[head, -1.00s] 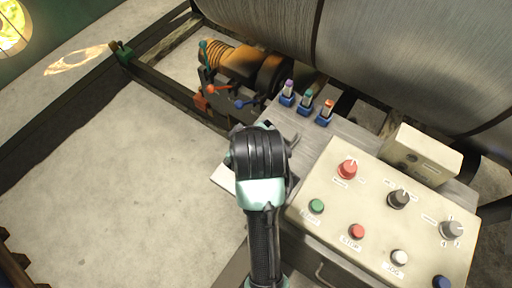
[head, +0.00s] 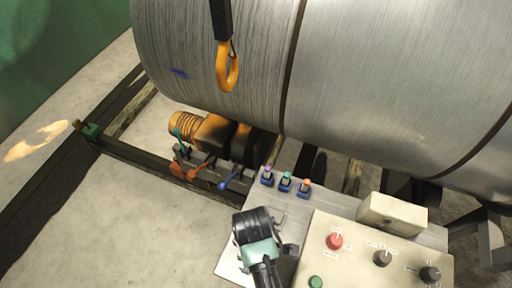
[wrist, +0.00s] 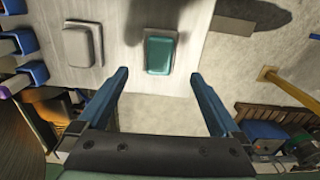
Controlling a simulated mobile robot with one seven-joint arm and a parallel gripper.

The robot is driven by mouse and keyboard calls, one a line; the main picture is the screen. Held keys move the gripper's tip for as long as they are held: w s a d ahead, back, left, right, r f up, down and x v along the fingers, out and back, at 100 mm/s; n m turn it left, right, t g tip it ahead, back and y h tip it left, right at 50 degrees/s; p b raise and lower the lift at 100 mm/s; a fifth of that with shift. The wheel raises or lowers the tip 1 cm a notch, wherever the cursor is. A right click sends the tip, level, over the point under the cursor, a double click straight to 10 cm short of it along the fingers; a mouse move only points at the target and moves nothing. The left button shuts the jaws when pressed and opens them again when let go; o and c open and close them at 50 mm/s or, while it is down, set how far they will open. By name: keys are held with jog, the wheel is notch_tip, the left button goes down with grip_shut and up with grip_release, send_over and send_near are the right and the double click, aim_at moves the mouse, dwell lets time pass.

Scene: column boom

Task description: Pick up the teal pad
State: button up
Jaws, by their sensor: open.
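The teal pad (wrist: 159,53) lies flat on a light metal tabletop (wrist: 129,68) in the wrist view. My gripper (wrist: 160,78) is open and empty. Its two blue fingers point toward the tabletop, with the pad beyond the gap between their tips and apart from both. In the head view my dark wrist (head: 257,228) is over the left part of the metal tabletop and hides the pad.
A grey pad (wrist: 82,44) lies left of the teal one. Three small coloured levers in blue bases (head: 286,183) stand at the tabletop's back edge. A button panel (head: 360,262) is at right. A yellow hook (head: 228,70) hangs before the large drum (head: 390,80).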

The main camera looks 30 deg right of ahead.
jog(key=shift+w+f, duration=0.25)
jog(key=shift+f, duration=0.6)
jog(key=shift+s+f+p, duration=0.25)
jog(key=shift+f+p, duration=0.05)
jog(key=shift+f, duration=0.2)
jog(key=f, duration=0.3)
jog(key=shift+s+d+f+p, duration=0.15)
jog(key=shift+s+d+p, duration=0.1)
jog(key=shift+p, duration=0.05)
jog(key=shift+f, duration=0.5)
jog(key=c, duration=1.3)
jog(key=shift+r, duration=0.15)
jog(key=shift+c, duration=0.2)
notch_tip(320, 180, up, 10)
jog(key=shift+f+b, duration=0.1)
jog(key=shift+b, duration=0.3)
